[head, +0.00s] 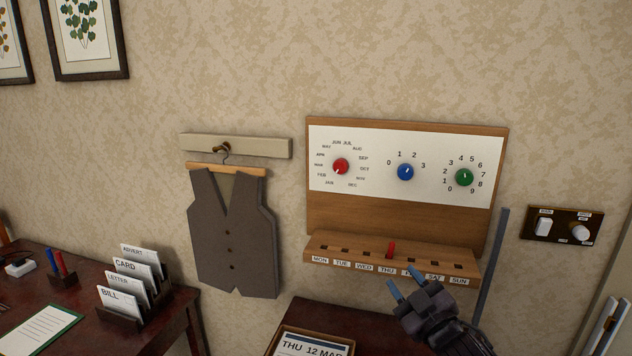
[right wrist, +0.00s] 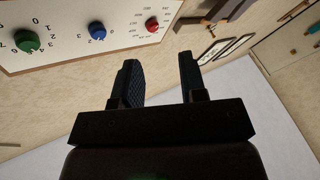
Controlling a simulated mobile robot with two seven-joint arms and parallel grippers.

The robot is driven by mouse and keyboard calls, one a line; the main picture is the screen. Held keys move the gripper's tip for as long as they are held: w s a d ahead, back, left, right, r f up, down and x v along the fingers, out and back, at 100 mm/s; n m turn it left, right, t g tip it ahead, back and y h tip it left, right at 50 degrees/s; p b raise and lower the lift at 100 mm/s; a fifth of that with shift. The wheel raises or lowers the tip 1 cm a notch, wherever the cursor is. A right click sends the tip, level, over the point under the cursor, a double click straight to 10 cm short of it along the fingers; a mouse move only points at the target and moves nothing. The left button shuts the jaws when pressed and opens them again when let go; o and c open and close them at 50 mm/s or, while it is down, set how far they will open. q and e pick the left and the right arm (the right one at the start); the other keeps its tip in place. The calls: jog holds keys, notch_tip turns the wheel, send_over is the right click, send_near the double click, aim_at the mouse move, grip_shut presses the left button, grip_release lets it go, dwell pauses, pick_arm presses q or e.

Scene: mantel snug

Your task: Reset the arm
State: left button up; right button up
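My right gripper (head: 406,289) is in front of the day shelf (head: 440,258) of the wooden calendar board, close to its FRI and SAT labels. In the right wrist view the two dark fingers (right wrist: 161,80) are apart with nothing between them. A red peg (head: 391,250) stands upright in the shelf near the THU label, apart from the gripper. The white panel (head: 330,135) above carries a red knob (head: 341,166), a blue knob (head: 405,172) and a green knob (head: 464,177). My left gripper is not in view.
A grey vest (head: 235,245) hangs on a wall rail left of the board. A dark desk with a letter rack (head: 160,298) stands at the left. A framed date card (head: 315,343) lies below the board. A switch plate (head: 562,225) is on the wall at the right.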

jog(key=s+d+f+m+g+h, duration=0.2)
jog(key=s+d+f+m, duration=0.1)
jog(key=s+f, duration=0.6)
jog(key=s+d+f+m+g+h, duration=0.2)
jog(key=s+d+f+m, duration=0.1)
jog(key=s+f, duration=0.6)
jog(key=s+d+f+m+g+h, duration=0.3)
jog(key=s+d+f, duration=0.1)
jog(key=s+f, duration=0.5)
notch_tip(320, 180, down, 3)
jog(key=shift+s+d+r+m, duration=0.15)
jog(key=shift+s+d+m, duration=0.25)
